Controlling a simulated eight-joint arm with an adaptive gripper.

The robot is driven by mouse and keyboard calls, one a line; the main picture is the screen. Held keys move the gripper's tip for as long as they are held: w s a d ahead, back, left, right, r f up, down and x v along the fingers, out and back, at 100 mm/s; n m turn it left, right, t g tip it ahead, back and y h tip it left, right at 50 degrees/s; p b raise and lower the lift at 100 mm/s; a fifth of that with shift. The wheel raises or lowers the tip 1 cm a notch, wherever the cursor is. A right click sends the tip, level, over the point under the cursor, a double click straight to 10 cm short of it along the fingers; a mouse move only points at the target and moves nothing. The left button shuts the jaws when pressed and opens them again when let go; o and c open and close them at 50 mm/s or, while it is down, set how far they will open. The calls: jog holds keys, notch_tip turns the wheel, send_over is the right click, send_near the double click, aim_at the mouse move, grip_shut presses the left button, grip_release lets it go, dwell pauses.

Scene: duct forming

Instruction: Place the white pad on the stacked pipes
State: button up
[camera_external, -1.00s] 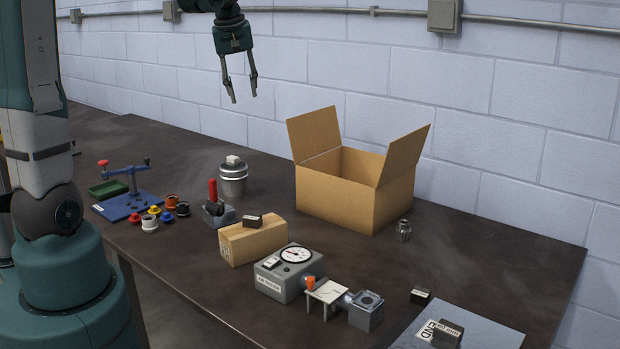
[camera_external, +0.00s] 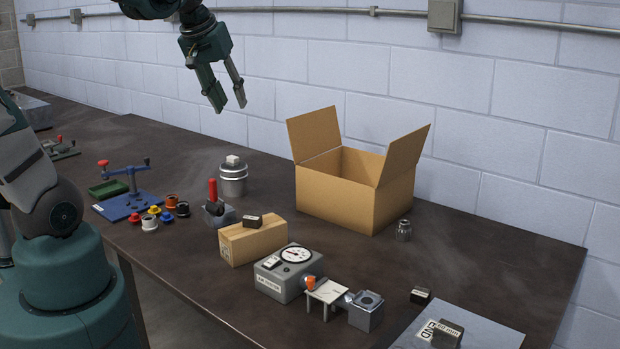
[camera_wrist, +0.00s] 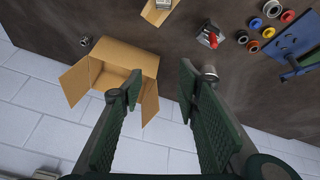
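A small whitish block (camera_external: 233,160), which may be the white pad, sits on top of an upright silver metal cylinder (camera_external: 233,182) at the back left of the table. The cylinder has stacked-looking bands; I cannot tell whether it is the stacked pipes. My gripper (camera_external: 231,103) is open and empty, high above the table near the wall, above the cylinder in the picture. In the wrist view, the fingers are spread apart, and the cylinder (camera_wrist: 209,72) shows beside the right finger, partly hidden. I cannot make out the block there.
An open cardboard box (camera_external: 340,195) stands right of the cylinder.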

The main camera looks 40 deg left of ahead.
jog(key=s+d+f+m+t, duration=0.1)
jog(key=s+d+f+m, duration=0.1)
jog(key=s, duration=0.4)
jog(key=s+d+f+m+t, duration=0.1)
jog(key=s+d+f+m, duration=0.1)
jog(key=s, duration=0.4)
jog(key=shift+d+f+m+h, duration=0.3)
jog(key=shift+d+f, duration=0.25)
jog(key=shift+d, duration=0.6)
